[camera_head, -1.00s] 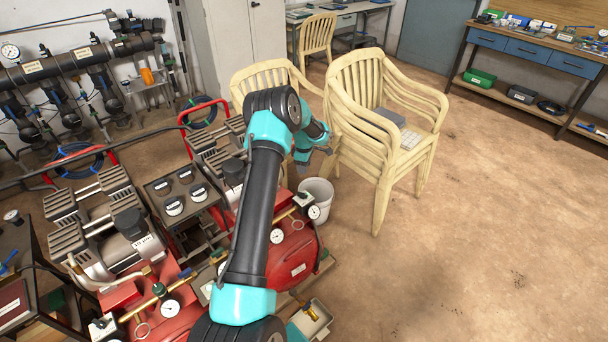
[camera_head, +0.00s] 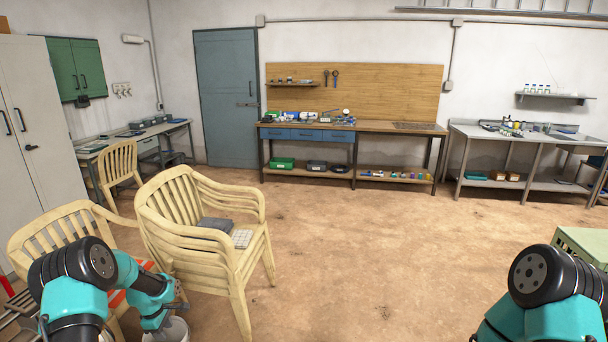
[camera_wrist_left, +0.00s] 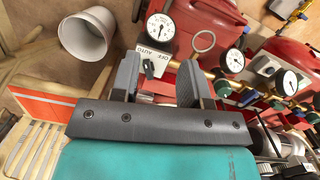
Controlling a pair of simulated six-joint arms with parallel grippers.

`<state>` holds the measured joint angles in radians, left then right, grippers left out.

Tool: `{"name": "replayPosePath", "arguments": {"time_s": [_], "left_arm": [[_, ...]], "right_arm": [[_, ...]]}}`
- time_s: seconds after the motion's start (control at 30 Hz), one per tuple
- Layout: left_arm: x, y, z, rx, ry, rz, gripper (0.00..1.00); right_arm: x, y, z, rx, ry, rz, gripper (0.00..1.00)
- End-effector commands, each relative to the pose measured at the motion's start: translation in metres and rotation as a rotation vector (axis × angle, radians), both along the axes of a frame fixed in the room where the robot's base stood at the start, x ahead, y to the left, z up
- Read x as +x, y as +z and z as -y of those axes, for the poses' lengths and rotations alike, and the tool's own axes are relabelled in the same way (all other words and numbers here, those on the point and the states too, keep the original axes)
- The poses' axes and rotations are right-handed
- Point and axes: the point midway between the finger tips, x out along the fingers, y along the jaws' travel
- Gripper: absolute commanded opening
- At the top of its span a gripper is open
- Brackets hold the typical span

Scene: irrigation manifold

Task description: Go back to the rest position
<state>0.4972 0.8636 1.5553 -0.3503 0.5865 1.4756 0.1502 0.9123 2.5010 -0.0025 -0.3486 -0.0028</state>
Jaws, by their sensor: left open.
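My left gripper (camera_head: 172,298) is at the lower left of the head view, in front of the stacked cream chairs. In the left wrist view my left gripper (camera_wrist_left: 157,72) has its two grey fingers apart, with nothing held between them. Beyond the fingers are a grey switch box (camera_wrist_left: 153,62) marked OFF AUTO and a round pressure gauge (camera_wrist_left: 160,27). My right arm shows at the lower right of the head view, but its gripper is out of the picture.
Stacked cream chairs (camera_head: 255,250) stand close to my left arm. A white bucket (camera_wrist_left: 82,40) and red compressor tanks (camera_wrist_left: 195,25) lie below the left gripper. A wooden workbench (camera_head: 385,126) stands at the back wall. The middle floor is open.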

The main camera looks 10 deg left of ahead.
Motion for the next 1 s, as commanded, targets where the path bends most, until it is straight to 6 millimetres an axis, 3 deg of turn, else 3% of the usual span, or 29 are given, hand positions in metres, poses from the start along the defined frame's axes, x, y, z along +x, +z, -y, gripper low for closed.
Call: {"name": "replayPosePath", "arguments": {"time_s": [0.03, 0.2, 0.37, 0.5, 0.73, 0.9, 1.0], "left_arm": [[-0.005, -0.011, 0.031, -0.025, -0.095, 0.014, 0.41], [-0.029, -0.039, 0.12, -0.085, -0.407, 0.093, 0.41], [-0.067, -0.055, 0.194, -0.122, -0.685, 0.168, 0.41], [-0.109, -0.061, 0.25, -0.134, -0.918, 0.231, 0.41], [-0.189, -0.055, 0.315, -0.119, -1.286, 0.318, 0.41], [-0.229, -0.046, 0.334, -0.096, -1.464, 0.352, 0.41], [-0.237, -0.044, 0.338, -0.088, -1.505, 0.36, 0.41]], "right_arm": [[0.0, 0.0, 0.0, 0.0, 0.0, 0.0, 0.68], [0.0, 0.0, 0.0, 0.0, 0.0, 0.0, 0.68], [0.0, 0.0, 0.0, 0.0, 0.0, 0.0, 0.68], [0.0, 0.0, 0.0, 0.0, 0.0, 0.0, 0.68], [0.0, 0.0, 0.0, 0.0, 0.0, 0.0, 0.68], [0.0, 0.0, 0.0, 0.0, 0.0, 0.0, 0.68], [0.0, 0.0, 0.0, 0.0, 0.0, 0.0, 0.68]]}}
